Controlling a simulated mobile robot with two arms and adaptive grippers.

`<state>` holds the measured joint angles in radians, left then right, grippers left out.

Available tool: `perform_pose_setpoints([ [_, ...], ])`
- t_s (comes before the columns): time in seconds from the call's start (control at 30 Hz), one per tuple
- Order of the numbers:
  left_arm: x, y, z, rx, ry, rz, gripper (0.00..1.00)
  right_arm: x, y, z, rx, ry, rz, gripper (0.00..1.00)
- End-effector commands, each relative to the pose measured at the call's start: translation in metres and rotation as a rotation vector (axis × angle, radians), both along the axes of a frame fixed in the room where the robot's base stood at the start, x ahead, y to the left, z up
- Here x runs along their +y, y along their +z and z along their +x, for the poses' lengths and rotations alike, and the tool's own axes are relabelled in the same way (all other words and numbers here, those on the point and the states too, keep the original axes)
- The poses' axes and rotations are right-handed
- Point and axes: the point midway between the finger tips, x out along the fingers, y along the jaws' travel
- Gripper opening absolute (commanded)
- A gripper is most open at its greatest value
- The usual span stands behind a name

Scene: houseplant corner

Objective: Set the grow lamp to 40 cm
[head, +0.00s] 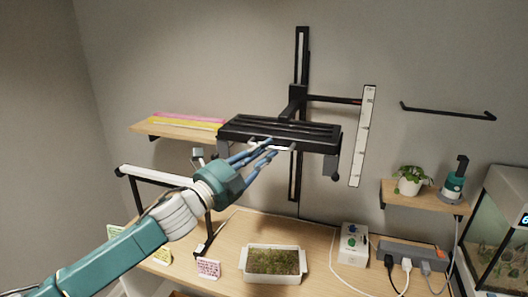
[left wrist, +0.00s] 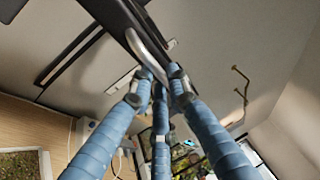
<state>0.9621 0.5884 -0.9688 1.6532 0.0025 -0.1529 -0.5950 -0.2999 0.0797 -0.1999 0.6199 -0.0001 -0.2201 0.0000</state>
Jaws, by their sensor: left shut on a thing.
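The black grow lamp (head: 322,136) hangs on a carriage on a vertical black wall rail (head: 302,60). A thin pointer bar (head: 335,99) runs right from the carriage to the upper part of a white height scale (head: 361,140). The scale's numbers are too small to read surely. My left gripper (head: 270,148) is shut on the pale handle (head: 285,148) at the lamp's front lower edge. In the left wrist view, the blue fingers (left wrist: 160,80) close around the metal handle bar (left wrist: 145,52). My right gripper is not in view.
A white tray of seedlings (head: 273,278) stands on the wooden bench (head: 235,235) below the lamp. A wooden shelf (head: 150,130) is close at left. A white box (head: 353,245), power strip (head: 410,252), potted plant (head: 411,180) and glass tank (head: 495,235) are at right.

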Motion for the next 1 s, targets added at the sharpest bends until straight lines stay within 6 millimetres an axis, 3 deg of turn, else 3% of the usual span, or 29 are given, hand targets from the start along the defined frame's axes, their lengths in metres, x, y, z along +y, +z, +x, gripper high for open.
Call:
perform_pose_setpoints([
  [0.17, 0.0, -0.012, 0.0, 0.003, 0.0, -0.001, 0.0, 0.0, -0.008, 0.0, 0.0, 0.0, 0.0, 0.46],
  [0.4, 0.0, -0.079, 0.0, 0.011, 0.0, 0.001, 0.0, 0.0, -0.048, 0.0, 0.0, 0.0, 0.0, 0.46],
  [0.5, 0.0, -0.095, 0.0, 0.007, 0.0, 0.001, 0.0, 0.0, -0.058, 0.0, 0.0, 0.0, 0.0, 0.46],
  [0.93, 0.0, -0.1, 0.0, 0.001, 0.001, 0.0, 0.0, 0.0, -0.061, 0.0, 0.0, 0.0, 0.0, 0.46],
  [0.97, 0.0, -0.1, 0.0, 0.001, 0.001, 0.0, 0.17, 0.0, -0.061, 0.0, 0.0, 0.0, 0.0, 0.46],
  [1.0, 0.0, -0.1, 0.0, 0.001, 0.001, 0.0, 0.25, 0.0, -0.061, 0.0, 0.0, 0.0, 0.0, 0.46],
])
